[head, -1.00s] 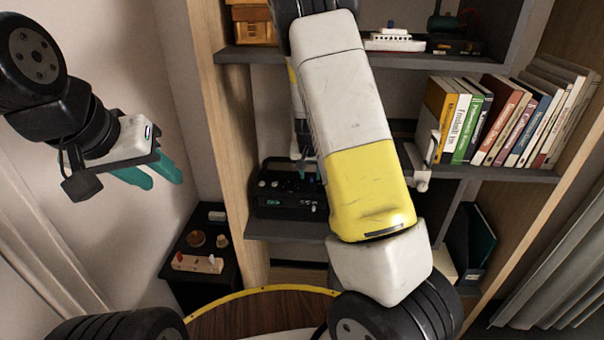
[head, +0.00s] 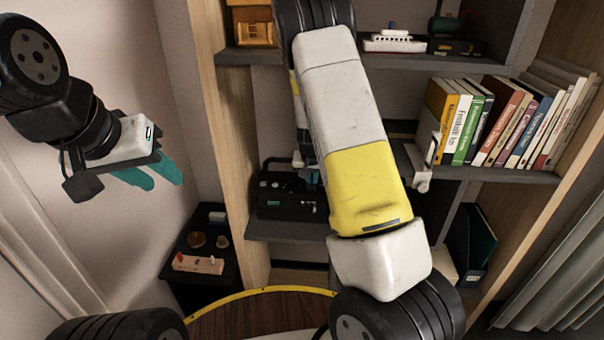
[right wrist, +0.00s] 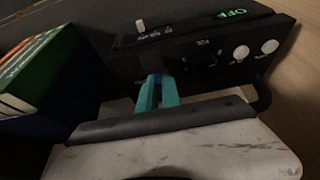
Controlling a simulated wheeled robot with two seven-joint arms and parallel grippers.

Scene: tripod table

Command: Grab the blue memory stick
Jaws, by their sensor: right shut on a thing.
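The blue memory stick (right wrist: 157,77) shows as a small patch of blue between the teal fingertips in the right wrist view. My right gripper (right wrist: 156,88) is shut on it, in front of the black device. Most of the stick is hidden by the fingers, and I cannot tell whether it still sits in the device. In the head view my right forearm hides most of that gripper.
The black device (head: 275,204) stands on a middle shelf, with knobs and "OFF" lettering in the right wrist view (right wrist: 232,14). Books (head: 505,125) stand to the right. A toy ship (head: 394,42) is on the shelf above. A small dark side table (head: 185,280) is low left.

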